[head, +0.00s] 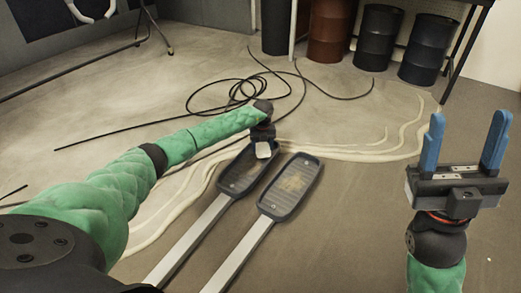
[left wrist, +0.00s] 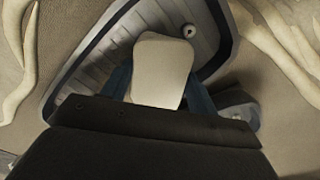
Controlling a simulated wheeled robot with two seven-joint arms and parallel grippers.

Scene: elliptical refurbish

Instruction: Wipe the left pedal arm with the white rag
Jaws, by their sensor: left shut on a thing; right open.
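The white rag (head: 263,150) is a small pale block in my left gripper (head: 262,143), over the far end of the left pedal (head: 236,178). In the left wrist view the rag (left wrist: 162,70) sits between the blue fingers, with the ridged pedal (left wrist: 203,28) behind it. I cannot tell whether the rag touches the pedal. The left pedal arm (head: 192,240) is a pale grey bar running from the pedal toward the lower left. My right gripper (head: 464,140) is open and empty at the right, fingers up, apart from the pedals.
The right pedal (head: 291,187) and its bar (head: 238,255) lie beside the left ones. A coiled black cable (head: 235,92) and pale hose-like strands (head: 350,154) lie on the floor. Drums (head: 377,38) stand at the back. Floor between the right pedal and my right gripper is clear.

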